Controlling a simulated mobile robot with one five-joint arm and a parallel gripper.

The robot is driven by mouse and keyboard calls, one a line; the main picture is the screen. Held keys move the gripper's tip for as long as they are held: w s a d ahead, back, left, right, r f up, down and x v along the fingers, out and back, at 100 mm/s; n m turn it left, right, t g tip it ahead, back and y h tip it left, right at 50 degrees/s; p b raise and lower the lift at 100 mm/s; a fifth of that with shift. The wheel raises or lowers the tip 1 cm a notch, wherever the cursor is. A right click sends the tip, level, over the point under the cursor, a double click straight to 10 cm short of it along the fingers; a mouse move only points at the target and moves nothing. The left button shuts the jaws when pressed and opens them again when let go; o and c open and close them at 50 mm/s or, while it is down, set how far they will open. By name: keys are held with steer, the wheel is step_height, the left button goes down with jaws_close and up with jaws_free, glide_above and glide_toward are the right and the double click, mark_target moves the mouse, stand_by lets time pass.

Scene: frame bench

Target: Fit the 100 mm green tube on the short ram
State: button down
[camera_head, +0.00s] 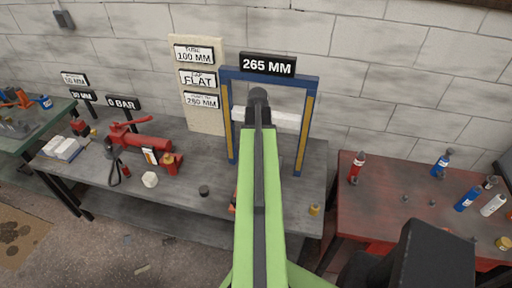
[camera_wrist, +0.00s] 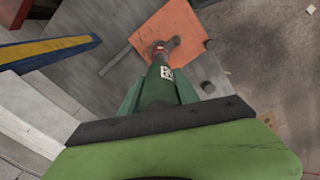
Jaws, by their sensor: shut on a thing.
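In the wrist view my gripper (camera_wrist: 158,94) is shut on a dark green tube (camera_wrist: 158,83) with a small white label. A narrower end with a red band and a grey tip (camera_wrist: 160,48) shows at the tube's far end. I cannot tell whether this tip is part of the tube or a separate piece. Beyond it lies an orange plate (camera_wrist: 155,28) with a dark round piece (camera_wrist: 174,42) on it. In the head view my arm hides the gripper and the tube. I cannot make out the short ram for sure.
A blue and yellow frame (camera_head: 228,120) with a white crossbar (camera_head: 288,120) stands on the grey bench (camera_head: 190,210) under a 265 MM sign (camera_head: 268,64). A red pump (camera_head: 140,142) stands at left. A red table (camera_head: 400,222) with bottles is at right.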

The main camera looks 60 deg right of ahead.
steer(key=shift+f, duration=0.1)
step_height(320, 180, down, 6)
steer(key=b, duration=0.5)
steer(key=shift+w+r+b, duration=0.1)
steer(key=shift+r+b, duration=0.1)
steer(key=shift+b, duration=0.2)
steer(key=shift+f+b, duration=1.95)
stand_by(0.6)
steer(key=c, duration=0.8)
jaws_free()
steer(key=shift+r, duration=0.15)
step_height(320, 180, up, 17)
steer(key=p, duration=1.7)
steer(key=shift+r+p, duration=0.2)
steer(key=shift+p, duration=0.15)
steer(key=shift+f, duration=0.1)
